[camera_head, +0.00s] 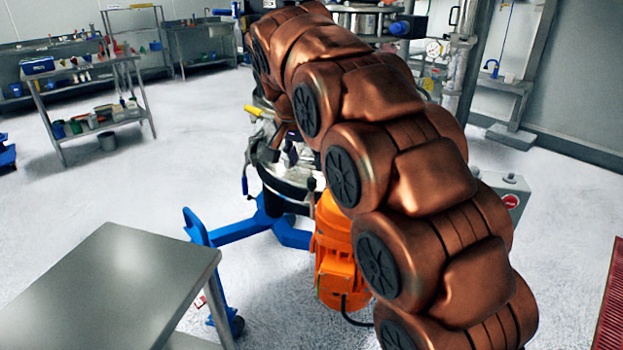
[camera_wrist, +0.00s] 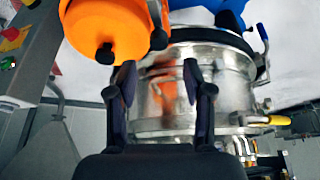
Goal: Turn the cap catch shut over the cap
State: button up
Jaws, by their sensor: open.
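My gripper (camera_wrist: 162,72) is open, with its two dark fingers in front of the shiny metal drum of the sifter (camera_wrist: 230,85) in the wrist view. I see nothing held between the fingers. I cannot tell which fitting is the cap catch, and I cannot make out the cap. In the head view the sifter (camera_head: 284,178) is partly hidden behind my copper-coloured arm, and a yellow handle (camera_head: 253,111) shows at its left.
An orange motor (camera_head: 336,262) hangs beside the sifter; it also shows close to the fingers in the wrist view (camera_wrist: 103,25). Blue stand legs (camera_head: 238,228) spread over the floor. A steel table (camera_head: 105,285) stands front left. A grey control box (camera_head: 507,190) is at right.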

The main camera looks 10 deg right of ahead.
aim_at(311, 180)
jog(key=x, duration=0.7)
jog(key=shift+s, duration=0.15)
jog(key=shift+c, duration=0.2)
grip_shut()
